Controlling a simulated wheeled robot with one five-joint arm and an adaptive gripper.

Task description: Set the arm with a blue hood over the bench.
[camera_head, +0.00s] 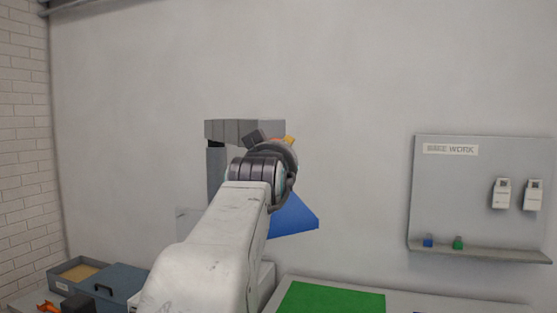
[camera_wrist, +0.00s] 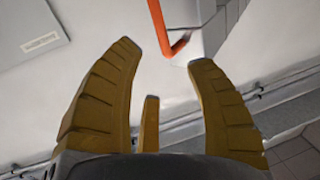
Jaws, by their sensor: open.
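The arm with the blue hood (camera_head: 291,217) stands against the wall in the head view. Its grey upper link (camera_head: 225,129) runs level from the top of a dark grey post (camera_head: 215,165). The hood hangs lower, to the right of my wrist, partly hidden by my arm. In the wrist view my gripper (camera_wrist: 163,52) is open, its yellow fingers spread and nothing between them. An orange-red bar (camera_wrist: 157,22) with a bent end shows just beyond the fingertips, beside a grey part (camera_wrist: 203,30). In the head view my wrist hides most of the gripper.
A green mat (camera_head: 332,298) lies on the bench at the lower right of centre. A grey wall board (camera_head: 480,160) with a ledge is at the right. A blue-grey case (camera_head: 115,285) and an open box (camera_head: 75,273) stand at lower left. The wall above is bare.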

